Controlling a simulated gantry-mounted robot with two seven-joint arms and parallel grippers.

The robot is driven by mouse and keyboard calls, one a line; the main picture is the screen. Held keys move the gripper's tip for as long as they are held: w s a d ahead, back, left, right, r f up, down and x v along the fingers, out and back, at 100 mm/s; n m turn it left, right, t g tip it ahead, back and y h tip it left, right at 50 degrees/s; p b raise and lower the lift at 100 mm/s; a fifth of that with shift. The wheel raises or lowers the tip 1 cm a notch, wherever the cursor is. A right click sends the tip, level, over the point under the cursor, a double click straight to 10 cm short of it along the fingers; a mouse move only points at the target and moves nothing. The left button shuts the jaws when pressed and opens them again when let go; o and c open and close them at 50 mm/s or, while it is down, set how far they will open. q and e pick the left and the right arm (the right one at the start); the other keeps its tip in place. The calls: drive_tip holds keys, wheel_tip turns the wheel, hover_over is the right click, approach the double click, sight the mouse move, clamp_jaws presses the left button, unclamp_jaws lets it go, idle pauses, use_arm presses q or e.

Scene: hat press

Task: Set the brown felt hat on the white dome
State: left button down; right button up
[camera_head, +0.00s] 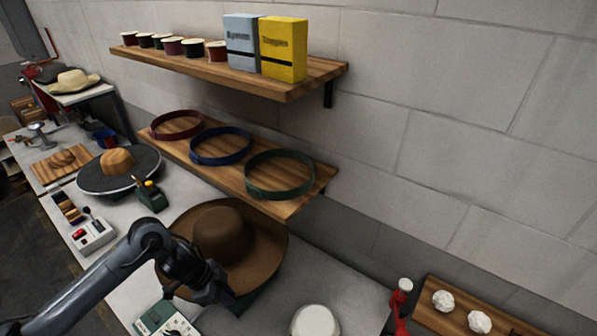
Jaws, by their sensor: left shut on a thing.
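The brown felt hat (225,232) is in the middle of the camera_head view, with its crown up and its wide brim spread. My left gripper (207,293) is at the near edge of the brim and shut on it; the fingertips are hard to make out. The white dome (315,321) is to the right of the hat, cut off by the bottom edge of the picture. The hat and the dome are apart. My right gripper is not in view.
A red bottle (399,303) with a white cap and a wooden board (470,316) with white crumpled balls are at right. A wooden shelf (228,176) with hat bands is behind the hat. A green-and-white device (166,322) is near my left arm.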

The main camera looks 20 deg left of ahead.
use_arm(q)
wheel_tip(320, 180, down, 10)
drive_tip(key=shift+b, duration=0.3)
drive_tip(key=shift+r, duration=0.15)
idle(0.4)
